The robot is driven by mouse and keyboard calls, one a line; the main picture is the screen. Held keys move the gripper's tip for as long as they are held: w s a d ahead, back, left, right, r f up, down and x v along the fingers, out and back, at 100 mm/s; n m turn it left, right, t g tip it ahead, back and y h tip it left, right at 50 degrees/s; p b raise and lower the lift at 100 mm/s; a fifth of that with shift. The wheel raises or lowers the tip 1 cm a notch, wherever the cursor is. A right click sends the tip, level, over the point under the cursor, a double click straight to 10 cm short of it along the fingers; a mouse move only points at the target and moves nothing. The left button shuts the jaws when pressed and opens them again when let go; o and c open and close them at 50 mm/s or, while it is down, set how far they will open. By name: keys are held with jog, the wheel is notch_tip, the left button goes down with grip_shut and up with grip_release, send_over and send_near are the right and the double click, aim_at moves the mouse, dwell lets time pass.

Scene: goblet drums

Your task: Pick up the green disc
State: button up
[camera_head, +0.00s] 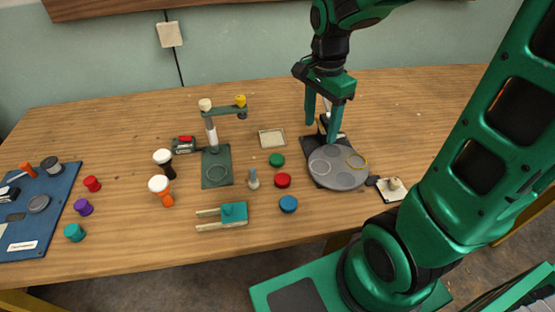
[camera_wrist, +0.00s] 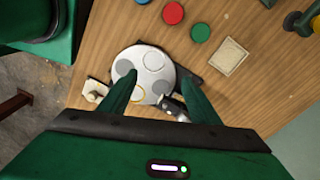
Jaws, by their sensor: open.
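The green disc (camera_head: 277,160) lies flat on the wooden table, just behind the red disc (camera_head: 283,181) and left of the round grey plate. It also shows in the wrist view (camera_wrist: 201,33), near the top, beyond my fingertips and to their right. My gripper (camera_head: 321,131) is open and empty, pointing down above the back of the grey plate, to the right of the green disc and apart from it. In the wrist view its two fingers (camera_wrist: 158,78) are spread over the grey plate. Nothing hides the green disc.
The round grey plate (camera_head: 338,178) sits on a dark base with a small device behind it. A blue disc (camera_head: 288,204) lies in front of the red one. A square tray (camera_head: 272,138) lies behind the green disc. A stand (camera_head: 217,167) and two goblet drums are further left.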

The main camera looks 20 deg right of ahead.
jog(key=w+a+f+m, duration=0.35)
jog(key=w+a, duration=0.25)
jog(key=a, duration=0.2)
jog(key=m, duration=0.1)
send_over(277, 158)
jog(key=f, duration=0.5)
jog(key=shift+s+d+f, duration=0.1)
jog(key=shift+s+d, duration=0.15)
jog(key=shift+w+a+f, duration=0.15)
jog(key=shift+f, duration=1.2)
jog(key=shift+w+a+f, duration=0.1)
jog(key=shift+a+f, duration=0.05)
jog(key=shift+f, duration=1.15)
jog(key=c, duration=1.1)
